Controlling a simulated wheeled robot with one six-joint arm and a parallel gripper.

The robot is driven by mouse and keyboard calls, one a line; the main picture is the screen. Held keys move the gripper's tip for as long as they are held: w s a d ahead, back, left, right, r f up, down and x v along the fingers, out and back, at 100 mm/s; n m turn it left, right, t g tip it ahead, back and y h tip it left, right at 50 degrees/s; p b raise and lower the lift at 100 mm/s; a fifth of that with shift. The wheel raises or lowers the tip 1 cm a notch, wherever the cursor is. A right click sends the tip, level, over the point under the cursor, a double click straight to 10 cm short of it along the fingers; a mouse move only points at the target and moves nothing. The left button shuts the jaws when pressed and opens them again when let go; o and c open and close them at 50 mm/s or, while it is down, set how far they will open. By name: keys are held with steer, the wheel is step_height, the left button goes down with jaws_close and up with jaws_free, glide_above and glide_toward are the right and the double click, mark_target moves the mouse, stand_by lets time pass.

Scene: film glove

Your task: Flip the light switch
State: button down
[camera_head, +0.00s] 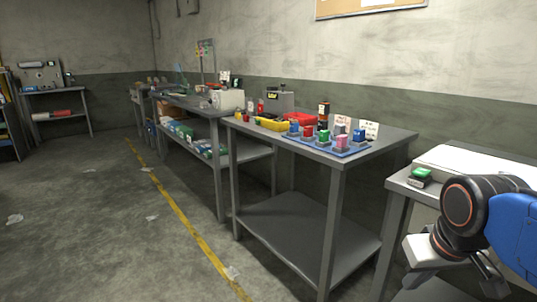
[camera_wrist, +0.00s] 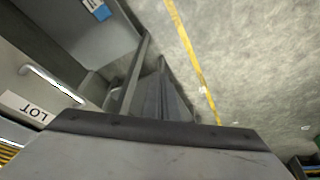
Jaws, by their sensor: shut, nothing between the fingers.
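I cannot make out a light switch for sure in either view. A small green-topped block (camera_head: 419,174) with a dark base sits at the left front of the right-hand bench in the head view. My blue and black arm covers the right of that view, in front of this bench. My gripper (camera_wrist: 160,128) seems to be the broad grey shape with a dark edge along the bottom of the wrist view. It is shut and holds nothing. Its fingertips are not clear, and it touches nothing that I can see.
A grey workbench (camera_head: 375,147) holds a blue tray (camera_head: 333,150) of coloured blocks, yellow and red bins and small signs. More benches stand along the wall. The floor (camera_head: 85,215) at left is mostly open, with a yellow line (camera_head: 190,232). A LOT label (camera_wrist: 30,110) shows in the wrist view.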

steer(key=s+f, duration=0.3)
steer(key=f, duration=0.2)
steer(key=shift+s+a+t, duration=0.3)
steer(key=shift+a, duration=0.15)
step_height(320, 180, up, 35)
steer(key=m+g, duration=0.5)
steer(key=m, duration=0.6)
glide_above(418, 172)
steer(key=shift+r, duration=0.1)
step_height(418, 172, down, 14)
steer(key=shift+f, duration=0.1)
